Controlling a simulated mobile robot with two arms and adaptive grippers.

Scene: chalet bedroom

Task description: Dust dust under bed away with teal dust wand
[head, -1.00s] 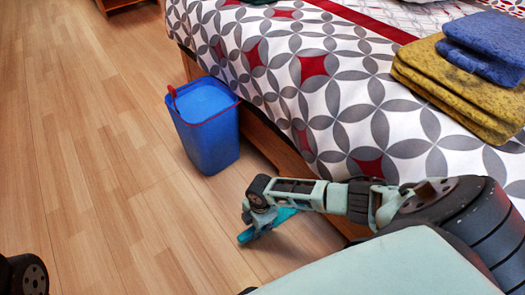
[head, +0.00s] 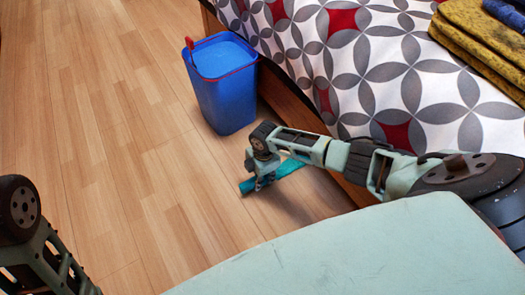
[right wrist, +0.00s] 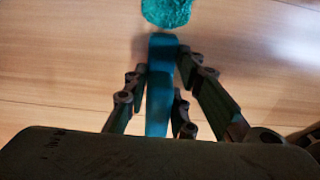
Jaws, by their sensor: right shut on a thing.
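The teal dust wand (head: 287,169) is held low over the wood floor beside the bed (head: 290,108). My right gripper (head: 262,180) is shut on it. In the right wrist view the wand's blue handle (right wrist: 160,85) runs between the two fingers of the gripper (right wrist: 161,72), and its fluffy teal head (right wrist: 167,11) is cut off by the top edge. I cannot tell whether the wand touches the floor. No dust can be made out, and the space under the bed is hidden by the bed side and my right arm. My left arm shows at the lower left, its gripper out of view.
A blue bin (head: 222,90) with a red handle stands on the floor against the bed, just beyond my right gripper. Folded yellow towels (head: 485,40) and a blue one (head: 508,12) lie on the patterned bedspread (head: 350,60). The floor at left is clear.

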